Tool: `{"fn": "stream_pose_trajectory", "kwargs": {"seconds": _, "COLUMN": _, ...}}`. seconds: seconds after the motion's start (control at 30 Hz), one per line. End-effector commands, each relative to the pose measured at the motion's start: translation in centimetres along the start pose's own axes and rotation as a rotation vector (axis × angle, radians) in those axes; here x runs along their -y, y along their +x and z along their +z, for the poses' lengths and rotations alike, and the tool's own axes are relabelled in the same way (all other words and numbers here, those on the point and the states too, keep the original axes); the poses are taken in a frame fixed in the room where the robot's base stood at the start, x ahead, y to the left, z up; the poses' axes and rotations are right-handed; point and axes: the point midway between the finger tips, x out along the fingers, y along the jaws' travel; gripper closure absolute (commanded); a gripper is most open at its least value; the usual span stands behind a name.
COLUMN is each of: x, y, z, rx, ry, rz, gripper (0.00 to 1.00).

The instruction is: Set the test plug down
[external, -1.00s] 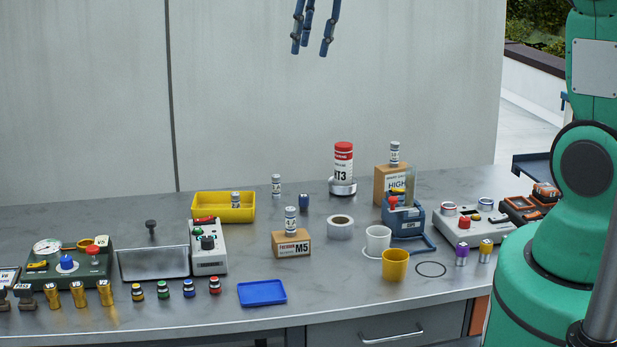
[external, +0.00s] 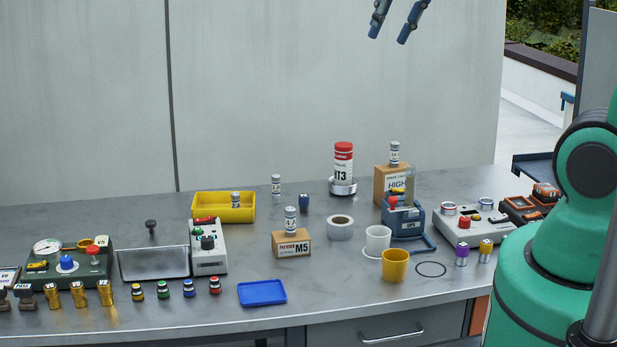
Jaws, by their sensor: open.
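My gripper (external: 388,38) is at the top of the external view, high above the bench and in front of the wall. Its blue fingers are open with nothing between them. I cannot tell for sure which piece is the test plug. Small white-labelled cylinders with grey tops stand upright: one on the bench (external: 276,185), one in the yellow tray (external: 235,200), one on the M5 box (external: 290,219) and one on the HIGH box (external: 395,153). A small dark blue plug (external: 304,202) stands on the bench behind the M5 box. My gripper touches none of them.
A white cup (external: 377,241) and a yellow cup (external: 395,265) stand right of centre, near a tape roll (external: 340,228). A red-topped canister (external: 343,162) stands behind. Brass and coloured fittings line the front left.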

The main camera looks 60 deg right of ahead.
Motion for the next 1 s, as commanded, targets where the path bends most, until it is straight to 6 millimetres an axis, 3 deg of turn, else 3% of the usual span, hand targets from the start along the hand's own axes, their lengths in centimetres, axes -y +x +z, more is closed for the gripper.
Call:
{"fn": "stream_pose_trajectory", "kwargs": {"seconds": 0.2, "x": 1.1, "y": -1.4, "z": 4.7, "rx": -0.040, "ry": -0.038, "rz": -0.015, "gripper": 0.59}}
{"fn": "stream_pose_trajectory", "kwargs": {"seconds": 0.4, "x": 1.6, "y": -1.8, "z": 7.6, "rx": -0.062, "ry": -0.060, "rz": -0.025, "gripper": 0.59}}
{"fn": "stream_pose_trajectory", "kwargs": {"seconds": 0.6, "x": 1.8, "y": -1.8, "z": 8.6, "rx": -0.068, "ry": -0.068, "rz": -0.028, "gripper": 0.59}}
{"fn": "stream_pose_trajectory", "kwargs": {"seconds": 1.0, "x": 1.8, "y": -1.6, "z": 8.7, "rx": -0.068, "ry": -0.068, "rz": -0.028, "gripper": 0.59}}
